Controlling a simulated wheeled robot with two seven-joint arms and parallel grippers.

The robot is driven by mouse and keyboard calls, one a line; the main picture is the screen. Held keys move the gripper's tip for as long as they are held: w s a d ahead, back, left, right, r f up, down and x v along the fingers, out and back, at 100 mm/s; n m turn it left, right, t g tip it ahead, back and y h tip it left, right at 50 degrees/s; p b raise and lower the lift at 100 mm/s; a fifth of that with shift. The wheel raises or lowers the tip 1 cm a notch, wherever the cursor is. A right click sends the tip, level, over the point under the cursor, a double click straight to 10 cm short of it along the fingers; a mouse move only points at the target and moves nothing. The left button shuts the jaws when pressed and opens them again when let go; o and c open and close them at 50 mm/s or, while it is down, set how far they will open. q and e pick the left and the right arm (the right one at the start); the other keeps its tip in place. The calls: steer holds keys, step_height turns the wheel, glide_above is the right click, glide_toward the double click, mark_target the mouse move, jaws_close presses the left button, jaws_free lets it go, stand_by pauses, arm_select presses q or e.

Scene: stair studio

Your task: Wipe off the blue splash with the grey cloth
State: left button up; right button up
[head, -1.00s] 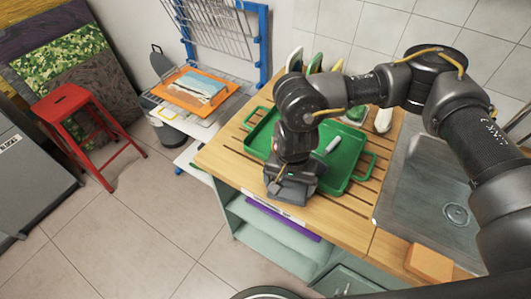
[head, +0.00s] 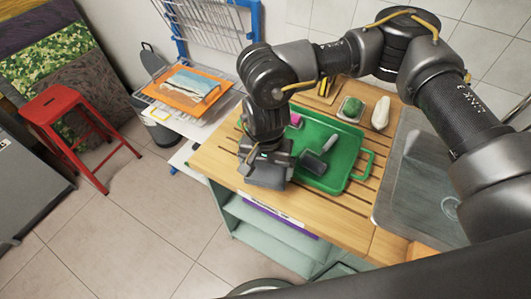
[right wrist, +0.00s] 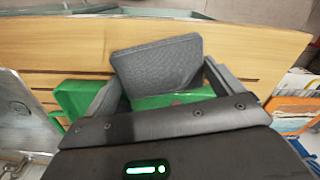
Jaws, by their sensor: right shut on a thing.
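My right gripper (head: 265,162) is over the front left of the wooden counter, at the left end of the green tray. It is shut on the grey cloth (right wrist: 158,66), a flat, thick pad that stands out between the two fingers in the right wrist view. In the head view the cloth (head: 264,176) shows below the fingers, close to the counter's front edge. I cannot tell whether it touches the wood. I see no blue splash in either view; the gripper and arm hide part of the counter. My left gripper is not in view.
The green tray (head: 366,160) on the slatted counter (head: 215,160) holds a dark roller (head: 313,165) and a pink item (head: 296,119). Behind it are a small green-and-white dish (head: 350,109) and a white bottle (head: 381,113). A sink (head: 415,185) is right; a red stool (head: 62,105) stands left.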

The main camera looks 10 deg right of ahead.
step_height(320, 180, up, 3)
steer(key=shift+w+a+f+p, duration=0.1)
steer(key=shift+w+f+p, duration=0.1)
steer(key=shift+p, duration=0.4)
steer(key=shift+s+r+p, duration=0.15)
steer(key=shift+r+p, duration=0.2)
steer(key=shift+r, duration=0.4)
